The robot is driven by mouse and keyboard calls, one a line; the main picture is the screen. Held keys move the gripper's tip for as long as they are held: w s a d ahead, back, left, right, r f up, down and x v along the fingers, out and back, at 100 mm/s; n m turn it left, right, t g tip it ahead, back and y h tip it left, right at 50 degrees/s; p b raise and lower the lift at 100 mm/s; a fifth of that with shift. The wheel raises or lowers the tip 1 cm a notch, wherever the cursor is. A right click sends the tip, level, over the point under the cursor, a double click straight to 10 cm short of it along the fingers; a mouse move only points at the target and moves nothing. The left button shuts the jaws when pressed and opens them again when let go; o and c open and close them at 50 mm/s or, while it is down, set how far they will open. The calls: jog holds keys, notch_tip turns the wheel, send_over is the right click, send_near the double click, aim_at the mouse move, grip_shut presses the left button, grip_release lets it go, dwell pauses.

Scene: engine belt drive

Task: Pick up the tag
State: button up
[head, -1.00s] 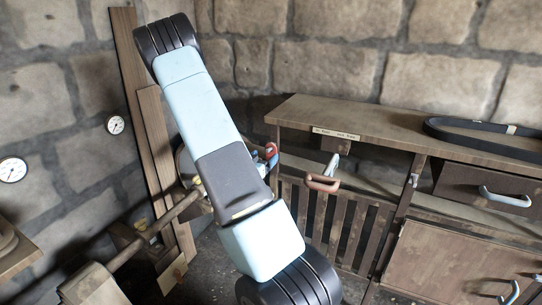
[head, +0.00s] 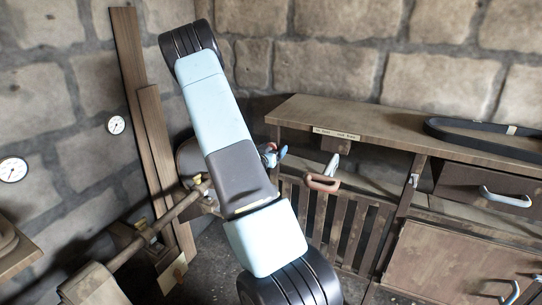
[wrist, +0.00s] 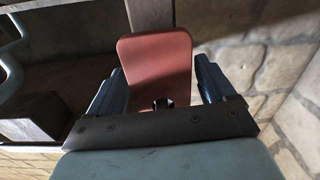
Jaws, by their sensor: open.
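The red tag (wrist: 157,47) is a flat plate with rounded corners, seen large in the wrist view. A dark hole or peg shows near its lower edge. My gripper (wrist: 158,72) is open, with one blue-grey finger on each side of the tag and a gap visible at both sides. How far the tag lies in depth between the fingers, I cannot tell. In the head view my arm covers most of the area, and only a blue fingertip (head: 281,153) shows beside it; I cannot make out the tag there.
A wooden workbench (head: 390,128) stands at the right, with a black belt (head: 480,136) on top and a drawer (head: 484,190) below. A reddish-brown handle (head: 322,184) sticks out at the slatted front. Wooden planks (head: 150,130) lean on the stone wall behind my arm.

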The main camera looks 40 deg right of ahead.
jog(key=shift+c, duration=0.3)
jog(key=c, duration=1.1)
jog(key=shift+o, duration=0.2)
jog(key=shift+r, duration=0.1)
jog(key=shift+r, duration=0.25)
jog(key=v, duration=1.8)
jog(key=w+a+f+n+t+y, duration=0.3)
jog(key=w+a+n+y, duration=0.1)
jog(key=a, duration=0.4)
jog(key=w+a+f+n+t+y, duration=0.3)
jog(key=w+a+n+t+y, duration=0.1)
jog(key=w+a+y, duration=0.3)
jog(key=w+a+f+n+t+y, duration=0.4)
jog(key=w+a, duration=0.4)
jog(key=a, duration=0.2)
jog(key=shift+n+y, duration=0.7)
jog(key=shift+y, duration=0.1)
